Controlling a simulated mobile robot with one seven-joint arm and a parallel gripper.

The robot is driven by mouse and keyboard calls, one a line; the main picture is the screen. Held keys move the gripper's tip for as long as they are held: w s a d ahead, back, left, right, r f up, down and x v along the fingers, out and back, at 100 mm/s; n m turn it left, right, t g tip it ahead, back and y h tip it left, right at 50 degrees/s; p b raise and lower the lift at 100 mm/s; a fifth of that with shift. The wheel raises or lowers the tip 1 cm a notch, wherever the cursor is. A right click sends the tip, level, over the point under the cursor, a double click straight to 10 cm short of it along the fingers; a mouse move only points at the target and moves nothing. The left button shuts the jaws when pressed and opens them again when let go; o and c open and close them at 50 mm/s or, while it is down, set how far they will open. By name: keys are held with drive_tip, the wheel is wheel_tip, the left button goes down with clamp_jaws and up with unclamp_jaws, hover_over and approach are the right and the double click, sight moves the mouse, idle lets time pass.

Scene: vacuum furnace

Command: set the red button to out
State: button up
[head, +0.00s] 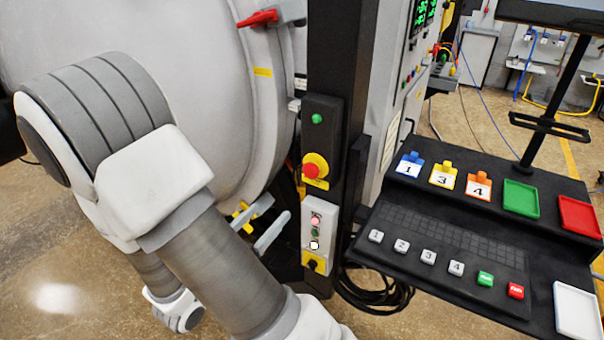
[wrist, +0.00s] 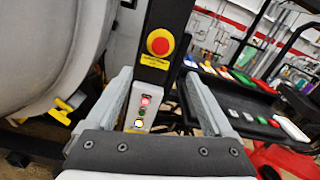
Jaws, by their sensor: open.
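A red mushroom button (head: 311,170) on a yellow collar sits on the black post (head: 323,130). Whether it is pressed in or out I cannot tell. In the wrist view the red button (wrist: 160,43) shows beyond and slightly above the gap between my fingertips. My gripper (head: 278,208) is open and empty, to the lower left of the button in the head view and apart from it. My gripper's two grey fingers also show in the wrist view (wrist: 157,76). A smaller lit red light or button (head: 316,221) is on the grey box below.
A green button (head: 317,119) is above on the post. The grey box (head: 306,238) also bears a white light and a yellow-backed black switch (head: 313,261). The furnace door (head: 190,60) is at left, a black console (head: 450,215) at right. Cables (head: 378,292) lie below.

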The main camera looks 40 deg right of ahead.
sight(309, 171)
drive_tip(key=p+x, duration=0.1)
drive_tip(key=x, duration=1.5)
drive_tip(key=shift+d+p, duration=0.35)
drive_tip(key=shift+p, duration=0.05)
drive_tip(key=shift+c, duration=0.2)
clamp_jaws()
